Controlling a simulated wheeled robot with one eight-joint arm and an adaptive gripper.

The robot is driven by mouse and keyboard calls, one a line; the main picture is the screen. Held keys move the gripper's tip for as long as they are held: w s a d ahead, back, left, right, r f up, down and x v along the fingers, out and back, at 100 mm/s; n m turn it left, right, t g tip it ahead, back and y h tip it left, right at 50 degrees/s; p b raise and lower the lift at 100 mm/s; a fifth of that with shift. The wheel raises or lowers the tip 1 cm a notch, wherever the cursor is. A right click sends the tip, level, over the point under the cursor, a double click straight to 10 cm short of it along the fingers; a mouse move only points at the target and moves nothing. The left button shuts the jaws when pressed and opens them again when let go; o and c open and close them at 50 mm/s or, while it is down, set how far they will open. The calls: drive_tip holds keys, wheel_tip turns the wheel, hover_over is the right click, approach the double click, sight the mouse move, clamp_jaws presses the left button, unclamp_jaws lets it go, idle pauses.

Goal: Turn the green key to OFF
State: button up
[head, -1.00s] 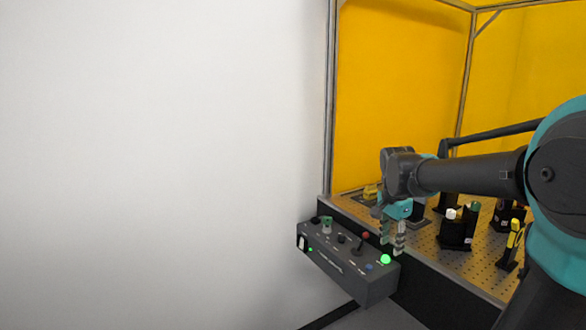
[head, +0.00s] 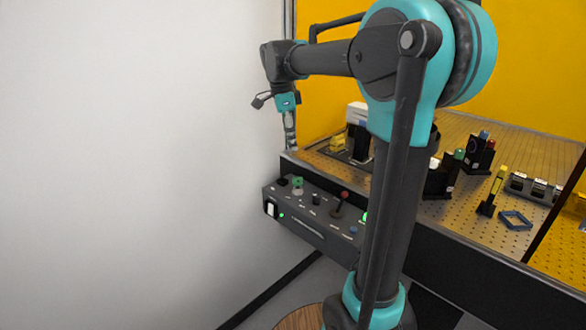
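The green key (head: 298,184) stands on the top of the dark grey control box (head: 325,238), near its back left. My gripper (head: 291,147) points down above and slightly left of the key, apart from it in the picture. Its fingers overlap in this view, so their opening does not show. Nothing is visible in it. The labels around the key are too small to read.
The box also carries a red-topped lever (head: 343,196), a black knob (head: 316,199), a white rocker switch (head: 270,208) and a green light (head: 364,217), partly hidden by my arm. The perforated optical table (head: 456,216) holds several mounts. A white wall (head: 130,150) stands left.

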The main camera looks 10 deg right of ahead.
sight(298, 179)
drive_tip(key=f, duration=0.5)
drive_tip(key=d+f, duration=0.1)
drive_tip(key=f, duration=0.3)
drive_tip(key=d+f, duration=0.1)
drive_tip(key=f, duration=0.4)
drive_tip(key=shift+d+f, duration=0.15)
drive_tip(key=shift+f, duration=0.15)
clamp_jaws()
drive_tip(key=shift+m, duration=1.2)
